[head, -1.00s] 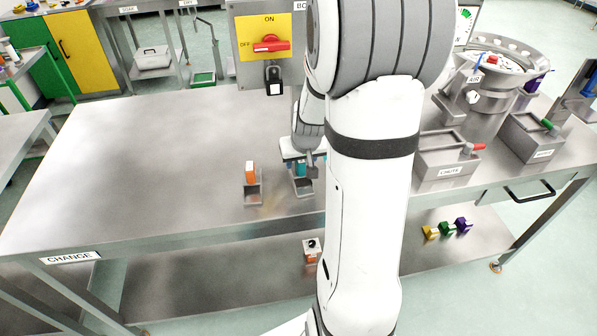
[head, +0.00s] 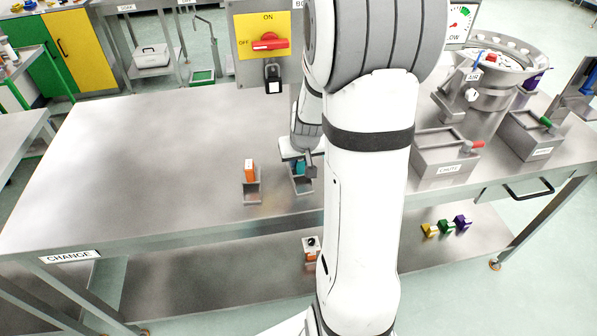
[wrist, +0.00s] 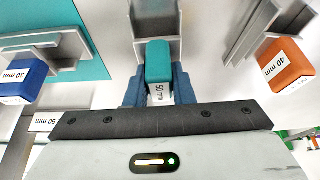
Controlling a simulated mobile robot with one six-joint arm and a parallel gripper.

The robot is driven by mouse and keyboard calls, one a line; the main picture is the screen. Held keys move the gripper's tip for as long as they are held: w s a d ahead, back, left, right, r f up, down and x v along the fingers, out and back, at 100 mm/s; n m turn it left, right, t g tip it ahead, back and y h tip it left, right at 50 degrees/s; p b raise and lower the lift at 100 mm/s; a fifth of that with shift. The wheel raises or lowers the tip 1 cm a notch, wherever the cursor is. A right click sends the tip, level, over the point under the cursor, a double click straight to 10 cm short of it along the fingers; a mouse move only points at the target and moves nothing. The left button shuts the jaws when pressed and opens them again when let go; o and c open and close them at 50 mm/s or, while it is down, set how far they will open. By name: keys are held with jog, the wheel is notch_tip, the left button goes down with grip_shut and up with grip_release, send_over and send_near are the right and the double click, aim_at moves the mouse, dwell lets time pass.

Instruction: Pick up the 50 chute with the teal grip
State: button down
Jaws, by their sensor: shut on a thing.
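The 50 chute (wrist: 158,22) is a grey metal channel with a teal grip (wrist: 159,62) marked 50 mm. In the wrist view my gripper (wrist: 158,92) is shut on the teal grip, one blue finger on each side. In the head view the chute (head: 302,186) is at the worktable's front part, with its teal grip (head: 299,167) partly behind my gripper. I cannot tell whether the chute touches the tabletop. The 40 mm chute (head: 251,191) with an orange grip (head: 249,170) stands just left of it; its orange grip also shows in the wrist view (wrist: 286,65).
A chute with a blue 30 mm grip (wrist: 24,80) is at the left in the wrist view. Grey bins (head: 446,158) and a round bowl feeder (head: 493,70) stand at the table's right. A switch panel (head: 265,45) stands behind. The table's left half (head: 130,165) is clear.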

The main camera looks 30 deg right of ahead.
notch_tip(320, 180, up, 10)
jog(key=shift+r+b, duration=0.1)
jog(key=shift+b, duration=0.2)
dwell(0.3)
